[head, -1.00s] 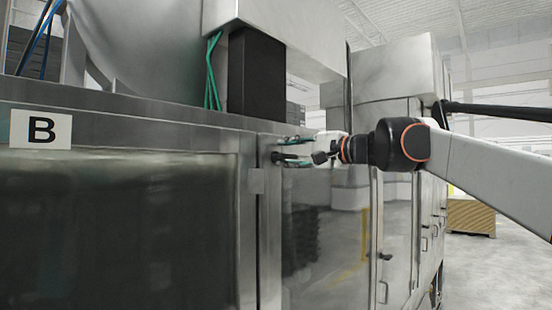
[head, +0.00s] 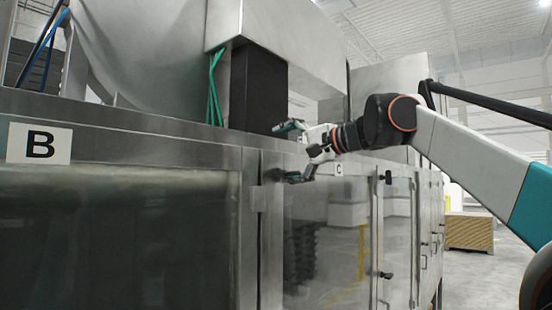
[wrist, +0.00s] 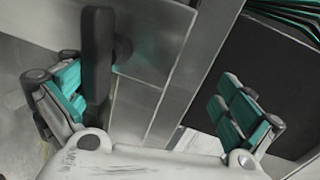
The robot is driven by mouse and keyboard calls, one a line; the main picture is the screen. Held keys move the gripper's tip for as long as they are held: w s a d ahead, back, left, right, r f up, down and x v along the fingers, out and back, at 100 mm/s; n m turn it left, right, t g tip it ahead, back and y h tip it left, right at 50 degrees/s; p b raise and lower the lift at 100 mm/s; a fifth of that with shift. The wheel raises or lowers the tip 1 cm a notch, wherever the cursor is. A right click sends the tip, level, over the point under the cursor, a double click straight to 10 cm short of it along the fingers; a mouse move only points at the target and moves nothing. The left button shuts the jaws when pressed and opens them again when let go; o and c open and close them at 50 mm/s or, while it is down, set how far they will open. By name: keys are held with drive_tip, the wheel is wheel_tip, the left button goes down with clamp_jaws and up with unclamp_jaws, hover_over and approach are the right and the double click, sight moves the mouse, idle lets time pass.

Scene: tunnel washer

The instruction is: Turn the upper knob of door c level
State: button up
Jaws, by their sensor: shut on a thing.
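The upper knob (head: 273,175) is a small dark handle at the upper left edge of the panel beside the C sign (head: 338,169). It looks roughly level in the head view, but my lower finger partly hides it, so its exact angle is unclear. In the wrist view the knob (wrist: 97,55) is a dark bar beside the left finger, too close to tell whether they touch. My gripper (head: 294,151) is in front of the panel with its fingers spread wide. In the wrist view my gripper (wrist: 155,100) has a clear gap between knob and right finger.
Door B's sign (head: 39,144) is at the left. Further dark knobs (head: 387,177) sit right of the panel. A black box (head: 257,90) and green cables (head: 215,88) stand above the cabinet top. Free floor (head: 475,268) lies at the right.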

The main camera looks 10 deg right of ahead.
drive_tip(key=shift+s+d+r, duration=0.25)
drive_tip(key=shift+d+r, duration=0.3)
drive_tip(key=v, duration=0.4)
drive_tip(key=shift+d+f, duration=0.1)
drive_tip(key=c, duration=1)
drive_tip(key=shift+s+d+f, duration=0.1)
drive_tip(key=shift+s+d, duration=0.05)
drive_tip(key=shift+c, duration=1.1)
drive_tip(key=s+a+f+v, duration=0.1)
drive_tip(key=f+v, duration=0.1)
drive_tip(key=v, duration=1)
drive_tip(key=shift+s+d, duration=0.25)
drive_tip(key=shift+s, duration=0.05)
